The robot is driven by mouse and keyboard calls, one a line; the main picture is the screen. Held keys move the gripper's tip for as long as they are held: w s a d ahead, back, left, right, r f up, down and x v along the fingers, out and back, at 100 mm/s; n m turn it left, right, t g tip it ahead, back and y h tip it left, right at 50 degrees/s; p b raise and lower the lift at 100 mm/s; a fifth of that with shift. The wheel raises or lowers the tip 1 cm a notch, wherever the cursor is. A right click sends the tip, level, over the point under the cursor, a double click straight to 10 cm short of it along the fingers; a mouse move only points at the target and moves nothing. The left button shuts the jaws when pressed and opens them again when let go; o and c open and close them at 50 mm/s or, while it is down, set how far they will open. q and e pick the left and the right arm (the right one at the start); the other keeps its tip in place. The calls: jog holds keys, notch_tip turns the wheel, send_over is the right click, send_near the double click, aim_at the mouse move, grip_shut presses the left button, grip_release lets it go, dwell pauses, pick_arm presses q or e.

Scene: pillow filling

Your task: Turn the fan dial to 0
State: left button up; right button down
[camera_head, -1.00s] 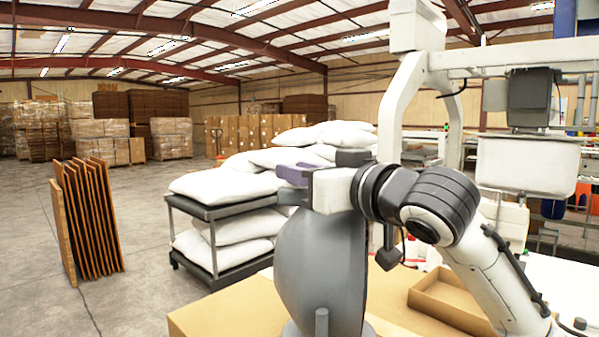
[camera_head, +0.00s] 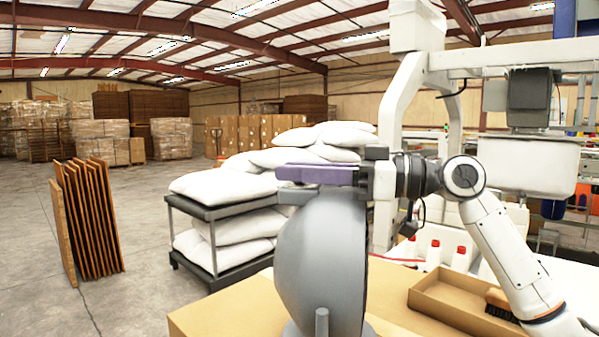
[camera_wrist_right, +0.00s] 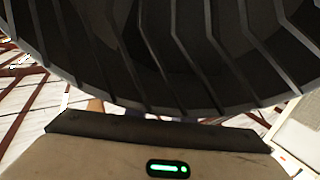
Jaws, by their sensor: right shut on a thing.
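The fan (camera_head: 318,262) is a large rounded grey housing at the front centre of the head view, seen from behind or the side. My right gripper (camera_head: 290,173), with purple fingers, lies level across the fan's top and points left. It is shut at the top of the fan, where its fingers hide what they hold; the dial itself and its setting cannot be seen. In the right wrist view, dark curved ribs of the fan (camera_wrist_right: 160,50) fill the upper part, close to the gripper's body. My left gripper is not in view.
A cardboard-coloured table top (camera_head: 235,308) lies under the fan. An open tray (camera_head: 450,305) with a brush (camera_head: 500,303) and white bottles with red caps (camera_head: 433,252) stand to the right. A cart of white pillows (camera_head: 225,212) stands behind left. Floor at left is partly clear.

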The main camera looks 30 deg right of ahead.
jog(key=n+g+y, duration=0.2)
jog(key=g, duration=0.1)
jog(key=n+g+y, duration=0.2)
jog(key=n+g, duration=0.1)
jog(key=g, duration=0.1)
jog(key=shift+r, duration=0.1)
jog(key=shift+n+g+y, duration=0.4)
jog(key=shift+n+g, duration=0.8)
jog(key=shift+g, duration=0.5)
jog(key=shift+f+n+g, duration=0.3)
jog(key=shift+n+g, duration=0.1)
jog(key=shift+g, duration=0.2)
jog(key=c, duration=1.5)
grip_release()
jog(key=shift+c, duration=0.2)
jog(key=shift+r, duration=0.1)
